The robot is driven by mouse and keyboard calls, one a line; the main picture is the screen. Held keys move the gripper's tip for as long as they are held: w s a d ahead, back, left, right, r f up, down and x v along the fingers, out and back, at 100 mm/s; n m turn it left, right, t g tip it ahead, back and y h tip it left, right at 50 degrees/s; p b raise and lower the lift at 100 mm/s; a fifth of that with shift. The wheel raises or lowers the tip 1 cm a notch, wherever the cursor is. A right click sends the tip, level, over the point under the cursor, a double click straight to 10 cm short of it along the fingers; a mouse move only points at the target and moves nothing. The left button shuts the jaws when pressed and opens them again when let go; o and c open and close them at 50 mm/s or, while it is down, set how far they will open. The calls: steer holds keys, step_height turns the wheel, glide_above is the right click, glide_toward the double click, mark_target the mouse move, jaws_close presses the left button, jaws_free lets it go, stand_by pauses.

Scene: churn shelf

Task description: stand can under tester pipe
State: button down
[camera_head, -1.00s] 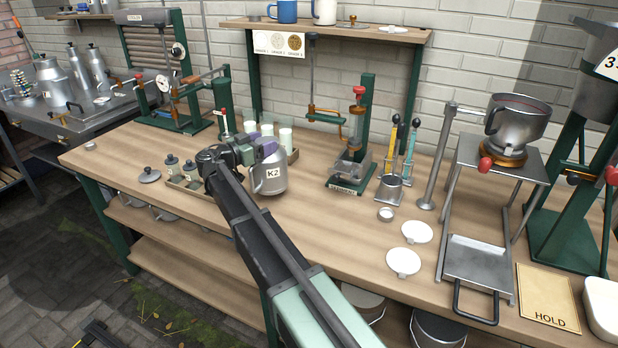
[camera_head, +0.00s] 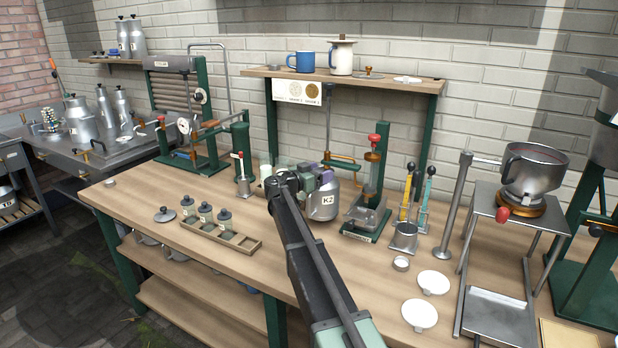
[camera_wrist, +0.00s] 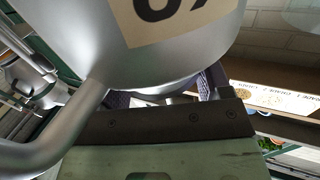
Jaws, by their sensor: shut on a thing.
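A metal can marked K2 (camera_head: 322,206) is held by my gripper (camera_head: 316,178) over the wooden bench. In the wrist view the can's rounded wall, dark-lettered label and side handle fill the upper part (camera_wrist: 185,50). The dark fingers (camera_wrist: 210,82) are partly hidden by it. A green stand with a red knob, glass tube and metal base (camera_head: 366,212) stands just right of the can; its small front label is unreadable. I cannot tell for sure which piece is the tester pipe. Whether the can touches the bench is unclear.
A wooden tray with several small lidded pots (camera_head: 222,232) lies left of my arm. A shelf (camera_head: 400,82) runs above the back.

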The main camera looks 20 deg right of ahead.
steer(key=shift+w+d, duration=0.1)
steer(key=shift+d, duration=0.1)
steer(key=f+b, duration=0.1)
steer(key=d+f+b, duration=0.1)
steer(key=f+b, duration=0.1)
steer(key=shift+w+d+f+b, duration=0.1)
steer(key=shift+w+f+b, duration=0.05)
steer(key=shift+f+b, duration=0.15)
stand_by(0.4)
steer(key=shift+f, duration=0.1)
steer(key=shift+c, duration=0.3)
jaws_free()
